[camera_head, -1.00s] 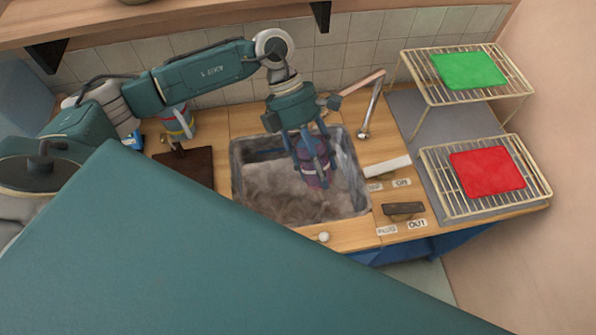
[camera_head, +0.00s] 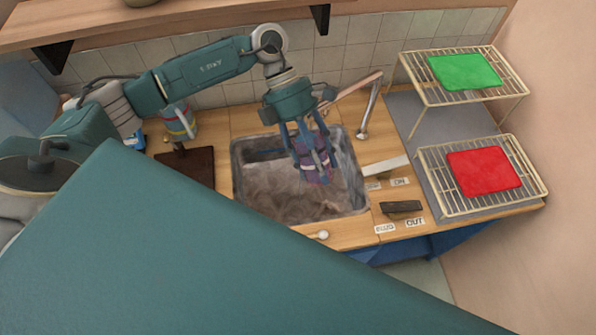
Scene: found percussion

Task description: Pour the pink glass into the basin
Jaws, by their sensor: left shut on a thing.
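My left gripper (camera_head: 313,152) is over the basin, pointing down, with its fingers shut around the pink glass (camera_head: 317,172). The glass looks purple-pink with a pale band, and it is held roughly upright over the right half of the basin. My fingers cover part of it, and I cannot tell what is in it. The basin (camera_head: 240,185) is a grey metal sink set in the wooden counter. Cloudy brownish-grey water seems to lie in it. My right gripper does not show.
Right of the basin are a tap (camera_head: 369,108), a white block (camera_head: 385,166) and a dark block (camera_head: 401,207) by labels. Two wire racks hold a green sheet (camera_head: 466,71) and a red sheet (camera_head: 484,171). A dark board (camera_head: 188,166) and a striped mug (camera_head: 180,124) stand left.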

